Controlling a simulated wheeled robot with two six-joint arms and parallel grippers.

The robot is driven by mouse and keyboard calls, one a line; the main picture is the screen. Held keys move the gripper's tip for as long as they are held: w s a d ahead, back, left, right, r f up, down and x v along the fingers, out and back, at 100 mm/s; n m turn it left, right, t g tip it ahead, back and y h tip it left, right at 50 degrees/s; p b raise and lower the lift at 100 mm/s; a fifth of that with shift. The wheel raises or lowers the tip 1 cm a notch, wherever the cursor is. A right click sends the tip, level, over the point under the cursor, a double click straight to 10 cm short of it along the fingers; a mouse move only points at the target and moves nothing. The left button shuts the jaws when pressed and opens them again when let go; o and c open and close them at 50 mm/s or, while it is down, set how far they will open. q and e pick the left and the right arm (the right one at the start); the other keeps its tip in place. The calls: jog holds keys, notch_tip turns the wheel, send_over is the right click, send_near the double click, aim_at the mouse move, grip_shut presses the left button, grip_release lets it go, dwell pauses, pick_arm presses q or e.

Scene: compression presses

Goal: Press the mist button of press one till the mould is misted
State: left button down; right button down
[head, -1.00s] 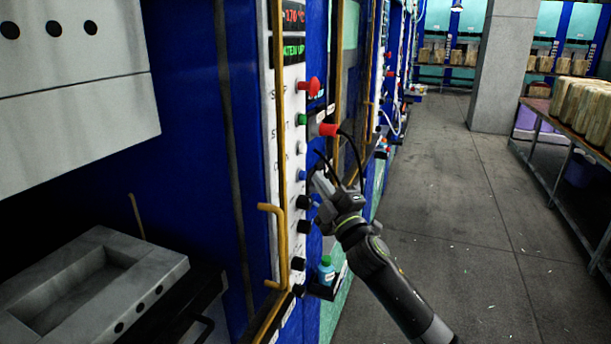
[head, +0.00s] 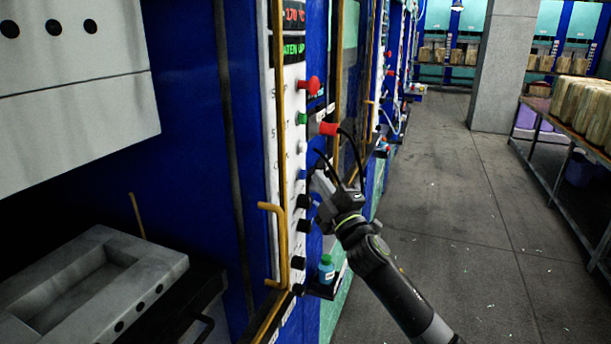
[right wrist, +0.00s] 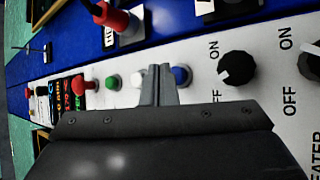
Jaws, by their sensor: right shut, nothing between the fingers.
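My right gripper (head: 318,178) is shut and empty at the press's white control strip (head: 290,205), beside a column of buttons. In the right wrist view the shut fingertips (right wrist: 160,72) are between the white button (right wrist: 137,80) and the blue button (right wrist: 181,75), close against the blue one and partly covering it. I cannot tell whether they touch it or which label it bears. The lower mould (head: 165,264), a grey block with a rectangular recess, lies in the open press at lower left; the recess floor looks pale. My left gripper is not in view.
A red stop button (head: 309,84) and a green button (head: 302,118) are above; black knobs (head: 298,290) are below. A yellow handle (head: 283,245) stands left of the strip. A bottle (head: 326,268) sits on a small shelf.

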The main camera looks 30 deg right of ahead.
dwell(0.8)
jog(key=shift+w+a, duration=0.3)
jog(key=shift+w, duration=0.05)
jog(key=shift+w+a+p, duration=0.3)
jog(key=shift+w+p, duration=0.05)
dwell(0.7)
jog(key=shift+s+d, duration=0.15)
dwell(0.3)
jog(key=shift+s+d+b, duration=0.35)
jog(key=shift+s+d, duration=0.1)
jog(key=shift+s, duration=0.15)
